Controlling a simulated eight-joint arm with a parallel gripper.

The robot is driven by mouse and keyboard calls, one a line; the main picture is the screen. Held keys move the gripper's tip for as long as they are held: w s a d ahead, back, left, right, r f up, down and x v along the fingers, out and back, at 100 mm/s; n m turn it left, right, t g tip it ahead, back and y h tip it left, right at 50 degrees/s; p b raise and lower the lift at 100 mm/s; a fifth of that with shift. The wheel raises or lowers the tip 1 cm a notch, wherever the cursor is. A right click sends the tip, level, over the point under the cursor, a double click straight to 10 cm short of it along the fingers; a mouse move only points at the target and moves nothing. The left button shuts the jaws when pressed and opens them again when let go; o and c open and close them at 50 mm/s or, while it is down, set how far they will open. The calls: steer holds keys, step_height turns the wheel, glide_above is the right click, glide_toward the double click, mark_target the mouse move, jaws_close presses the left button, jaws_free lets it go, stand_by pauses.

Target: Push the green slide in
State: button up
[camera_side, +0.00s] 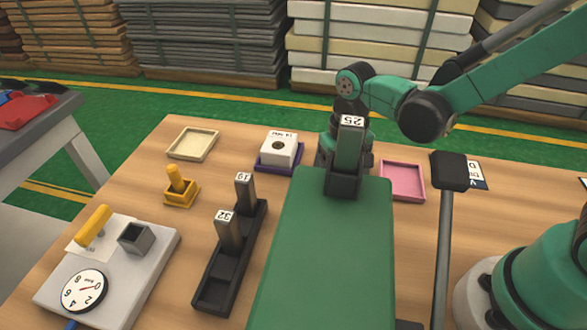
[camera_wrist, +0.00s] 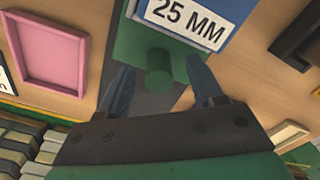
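In the wrist view a green slide part with a round green knob (camera_wrist: 158,68) sits beside a label reading 25 MM (camera_wrist: 187,22). My gripper (camera_wrist: 161,78) is open, with one finger on each side of the knob and visible gaps. I cannot tell how far out the slide is.
A pink tray (camera_side: 419,181) lies right of the green body, beside a black-headed post (camera_side: 443,240). To the left are a black rack (camera_side: 213,294) with blocks 19 and 32, a white box (camera_side: 280,147), a yellow stand (camera_side: 181,193) and a grey dial panel (camera_side: 128,290).

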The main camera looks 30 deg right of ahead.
steer(key=shift+r, duration=2.8)
steer(key=shift+c, duration=0.3)
